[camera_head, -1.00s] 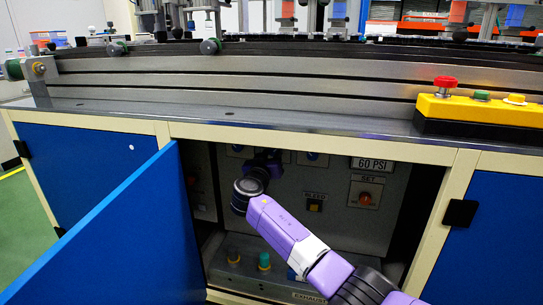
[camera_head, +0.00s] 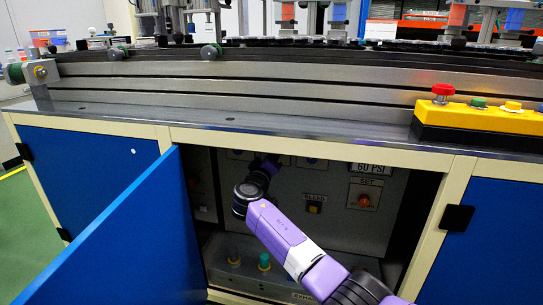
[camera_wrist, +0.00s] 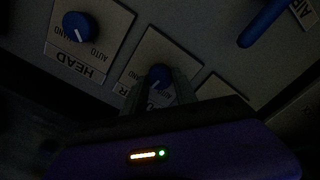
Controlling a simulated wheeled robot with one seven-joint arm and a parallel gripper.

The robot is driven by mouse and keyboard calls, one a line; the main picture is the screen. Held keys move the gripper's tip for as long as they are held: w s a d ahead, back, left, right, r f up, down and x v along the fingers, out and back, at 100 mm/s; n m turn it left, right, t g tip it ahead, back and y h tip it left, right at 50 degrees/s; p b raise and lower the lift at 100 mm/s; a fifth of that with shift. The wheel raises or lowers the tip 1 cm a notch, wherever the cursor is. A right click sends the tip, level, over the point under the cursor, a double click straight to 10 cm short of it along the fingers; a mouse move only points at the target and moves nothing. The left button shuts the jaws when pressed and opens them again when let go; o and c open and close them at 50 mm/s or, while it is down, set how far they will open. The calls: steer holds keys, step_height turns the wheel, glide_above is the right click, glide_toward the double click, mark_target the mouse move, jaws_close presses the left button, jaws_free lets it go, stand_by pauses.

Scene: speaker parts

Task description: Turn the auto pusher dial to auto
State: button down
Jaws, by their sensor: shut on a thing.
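In the wrist view, a blue dial (camera_wrist: 158,74) with a white mark sits on a plate lettered HAND and AUTO; the rest of its label is mostly hidden by my gripper. My gripper (camera_wrist: 159,86) is shut on this dial, one finger on each side. The white mark is near the dial's lower side, and I cannot tell exactly which word it points to. In the head view my gripper is inside the open cabinet at the upper panel, dark and mostly hidden by my wrist.
Another blue dial (camera_wrist: 77,26), labelled HEAD, is at the left, and a blue lever (camera_wrist: 264,22) is at upper right. The open blue door (camera_head: 105,235) stands left of my arm. The worktop (camera_head: 300,138) overhangs the cabinet. A SET knob (camera_head: 364,201) is to the right.

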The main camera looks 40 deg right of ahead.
steer(key=n+p, duration=0.5)
steer(key=n, duration=0.5)
steer(key=shift+n, duration=0.3)
steer(key=shift+a+f, duration=0.1)
stand_by(0.3)
steer(key=c, duration=1)
jaws_free()
steer(key=shift+o, duration=0.2)
steer(key=p+v, duration=0.3)
steer(key=v, duration=0.4)
steer(key=shift+s+a, duration=0.25)
steer(key=shift+a, duration=0.05)
